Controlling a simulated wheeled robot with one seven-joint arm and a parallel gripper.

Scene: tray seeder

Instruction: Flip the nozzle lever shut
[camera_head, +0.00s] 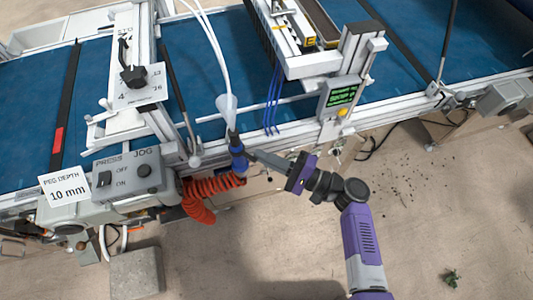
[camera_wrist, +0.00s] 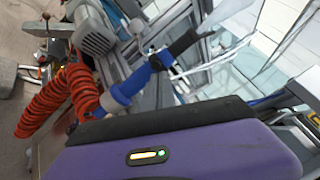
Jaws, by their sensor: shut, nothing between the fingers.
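A blue nozzle fitting with a dark end (camera_head: 238,158) hangs at the front rail of the seeder, above a red coiled hose. In the wrist view the blue fitting (camera_wrist: 132,84) runs diagonally, with a black end at its upper right. I cannot tell for sure which part is the lever or how it is set. My gripper (camera_head: 250,155) is shut and empty, its grey fingers pointing left with the tips close beside the blue fitting. Contact cannot be told. The wrist view shows my purple gripper body at the bottom, without clear fingertips.
The red coiled hose (camera_head: 205,195) hangs left of the fitting. A clear funnel (camera_head: 227,107) with white tubes stands just above it. A grey press/jog box (camera_head: 130,170) is at left, a green-lit display (camera_head: 342,95) at right. Open floor lies at the lower right.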

